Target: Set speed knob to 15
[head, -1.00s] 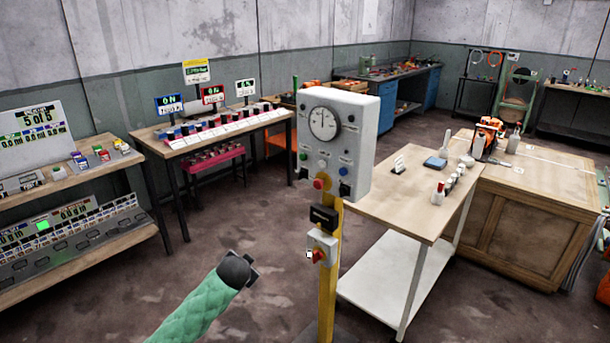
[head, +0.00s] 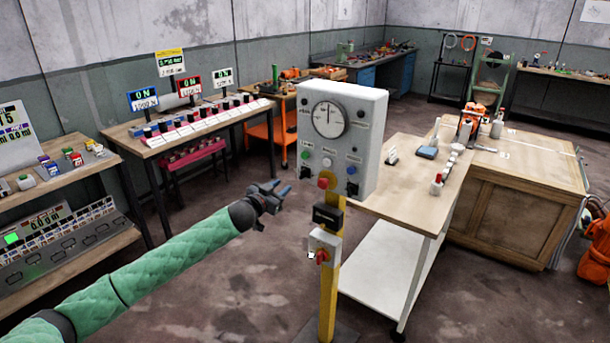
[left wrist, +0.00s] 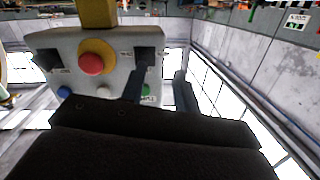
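A grey control box (head: 372,130) on a yellow post has a round dial (head: 328,119), whose needle points about straight up. Below are green, white and blue buttons, a left dark knob (head: 305,171), a right dark knob (head: 351,189) and a red button (head: 324,182). I cannot read which knob is the speed one. My left gripper (head: 281,189) is open and empty, left of the box and apart from it. In the left wrist view the box appears upside down; one finger of the gripper (left wrist: 160,82) overlaps the knob (left wrist: 147,56) near the green button. My right gripper is out of view.
Below the box, the yellow post (head: 328,290) carries a black unit and a small box with a red switch (head: 322,256). A wooden table (head: 410,185) stands close behind on the right. Benches with displays line the left. The floor between is clear.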

